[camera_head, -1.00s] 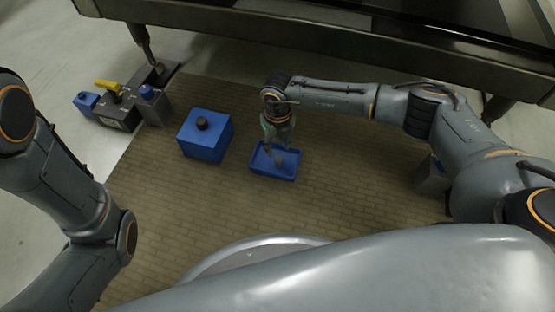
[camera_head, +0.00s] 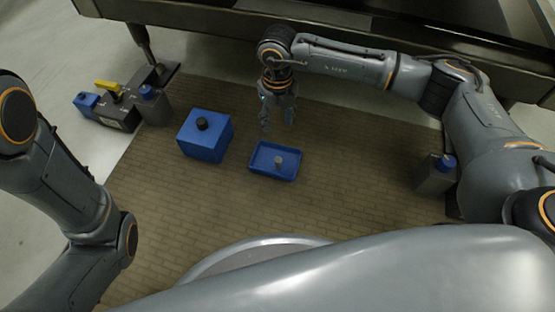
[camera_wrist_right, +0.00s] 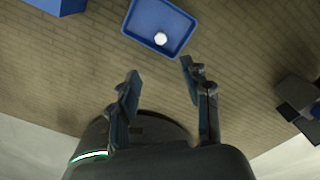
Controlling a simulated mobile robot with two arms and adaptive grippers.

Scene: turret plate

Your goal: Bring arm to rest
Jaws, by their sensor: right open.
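My right gripper (camera_head: 279,127) is open and empty. In the head view it hangs fingers down, above and behind a blue tray (camera_head: 260,170). The right wrist view shows its two fingers (camera_wrist_right: 160,82) apart with nothing between them, and the tray (camera_wrist_right: 140,32) beyond the fingertips. A small grey peg-like part (camera_head: 278,161) stands in the tray; from the wrist it shows as a pale round top (camera_wrist_right: 160,38). My left arm comes in at the left of the head view, but its gripper is out of the picture.
A blue box (camera_head: 205,143) with a black knob stands left of the tray. Grey blocks with blue tops and a yellow handle (camera_head: 107,86) stand at the far left. Another grey block with a blue cap (camera_head: 436,174) is at the right. A dark table edge (camera_head: 330,45) runs behind.

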